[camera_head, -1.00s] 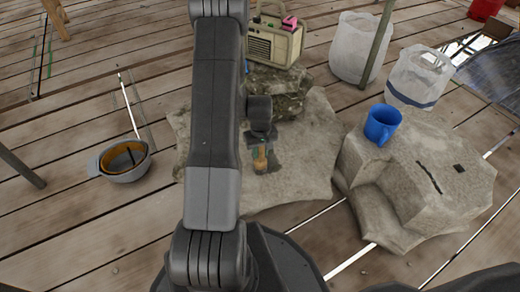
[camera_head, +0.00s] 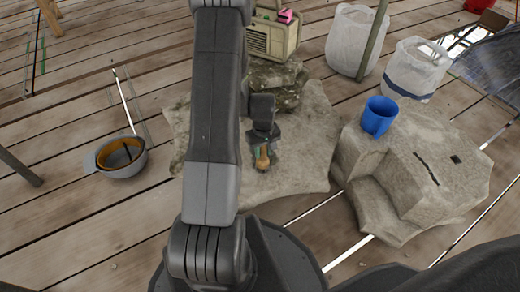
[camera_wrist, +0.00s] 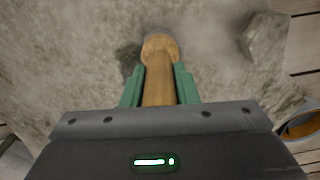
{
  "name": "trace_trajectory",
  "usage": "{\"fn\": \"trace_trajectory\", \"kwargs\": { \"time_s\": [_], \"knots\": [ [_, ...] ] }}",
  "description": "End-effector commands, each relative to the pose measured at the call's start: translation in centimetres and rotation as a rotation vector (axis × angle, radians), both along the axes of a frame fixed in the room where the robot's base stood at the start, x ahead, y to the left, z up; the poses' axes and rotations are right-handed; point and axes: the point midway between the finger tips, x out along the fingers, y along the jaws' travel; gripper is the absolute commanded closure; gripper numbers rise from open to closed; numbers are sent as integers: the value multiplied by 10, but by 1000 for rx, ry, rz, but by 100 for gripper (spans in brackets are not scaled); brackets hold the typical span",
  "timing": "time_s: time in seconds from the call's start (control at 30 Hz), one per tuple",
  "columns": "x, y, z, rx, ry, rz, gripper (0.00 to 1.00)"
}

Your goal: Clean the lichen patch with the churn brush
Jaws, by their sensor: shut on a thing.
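My gripper (camera_wrist: 158,88) is shut on the churn brush (camera_wrist: 158,70). Its green fingers stand on both sides of the wooden handle, and the brush's rounded wooden end points away from the wrist. In the head view, my gripper (camera_head: 263,150) and the orange-brown brush (camera_head: 262,160) are low over the pale stone slab, just right of my arm. A dark greenish patch (camera_wrist: 128,53), which looks like the lichen, lies on the stone just left of the brush end in the wrist view. I cannot tell whether the brush touches the stone.
The slab (camera_head: 300,175) lies on a plank deck. A blue mug (camera_head: 379,116) stands on a stepped stone block (camera_head: 430,165) at the right. A grey bowl (camera_head: 122,157) is at the left. A radio (camera_head: 272,36) and pale bags (camera_head: 355,40) stand behind.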

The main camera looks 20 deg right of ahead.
Motion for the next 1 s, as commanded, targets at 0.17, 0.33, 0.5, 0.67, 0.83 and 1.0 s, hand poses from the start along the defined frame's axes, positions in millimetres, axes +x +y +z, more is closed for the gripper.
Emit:
{"fn": "trace_trajectory", "kwargs": {
  "time_s": [0.17,0.33,0.5,0.67,0.83,1.0],
  "knots": [
    [-2,-7,0,0,1,-1,100],
    [0,-8,0,-1,-1,0,100],
    [7,-9,1,-1,-2,0,100],
    [16,-11,2,-2,-2,1,100],
    [24,-12,3,-1,-2,1,100],
    [30,-13,3,-2,-3,0,100]
  ]
}}
